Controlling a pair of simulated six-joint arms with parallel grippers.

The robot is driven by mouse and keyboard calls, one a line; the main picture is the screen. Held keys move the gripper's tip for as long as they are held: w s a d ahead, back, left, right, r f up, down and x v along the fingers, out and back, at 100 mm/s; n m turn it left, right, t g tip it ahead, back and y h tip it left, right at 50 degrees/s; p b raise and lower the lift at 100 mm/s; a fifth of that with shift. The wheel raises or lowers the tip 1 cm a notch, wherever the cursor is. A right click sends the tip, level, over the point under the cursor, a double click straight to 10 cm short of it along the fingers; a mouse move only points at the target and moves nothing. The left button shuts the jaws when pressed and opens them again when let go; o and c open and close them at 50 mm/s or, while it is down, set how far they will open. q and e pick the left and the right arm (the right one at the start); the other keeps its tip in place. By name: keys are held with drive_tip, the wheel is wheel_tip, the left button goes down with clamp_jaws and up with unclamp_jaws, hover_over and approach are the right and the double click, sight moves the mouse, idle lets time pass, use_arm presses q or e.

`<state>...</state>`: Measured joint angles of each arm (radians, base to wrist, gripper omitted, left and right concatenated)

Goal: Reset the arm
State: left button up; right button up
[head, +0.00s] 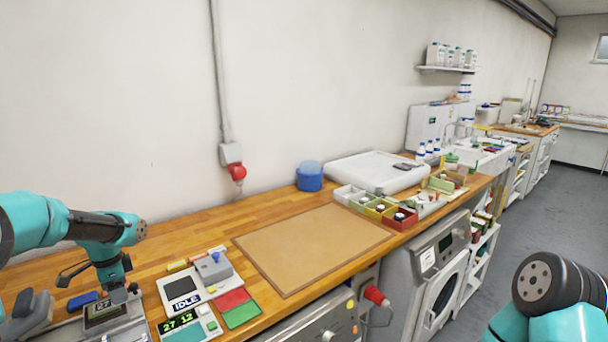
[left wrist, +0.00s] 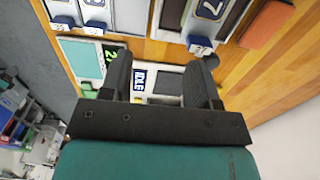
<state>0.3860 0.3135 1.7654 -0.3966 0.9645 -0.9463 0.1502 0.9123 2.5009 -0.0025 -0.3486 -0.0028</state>
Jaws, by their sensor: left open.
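My left gripper (head: 120,291) hangs from the teal arm at the left of the head view, pointing down over the left end of the wooden bench. In the left wrist view its two black fingers (left wrist: 161,85) are apart, with nothing held between them. Beyond the fingers is the panel marked IDLE (left wrist: 141,82); this IDLE panel (head: 185,302) stands right of the gripper in the head view. Of my right arm only a teal and black link (head: 555,290) shows at the bottom right; its gripper is out of view.
A brown mat (head: 310,245) lies clear mid-bench. Red and green pads (head: 236,307) are beside the panel. Several small bins (head: 376,208), a blue tub (head: 310,177) and a white case (head: 375,172) stand further right. Numbered units (left wrist: 205,12) show in the left wrist view.

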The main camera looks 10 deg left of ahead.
use_arm(q)
drive_tip(key=s+d+r, duration=0.1)
drive_tip(key=s+d, duration=0.6)
drive_tip(key=d, duration=0.1)
drive_tip(key=shift+s+d, duration=0.2)
idle(0.4)
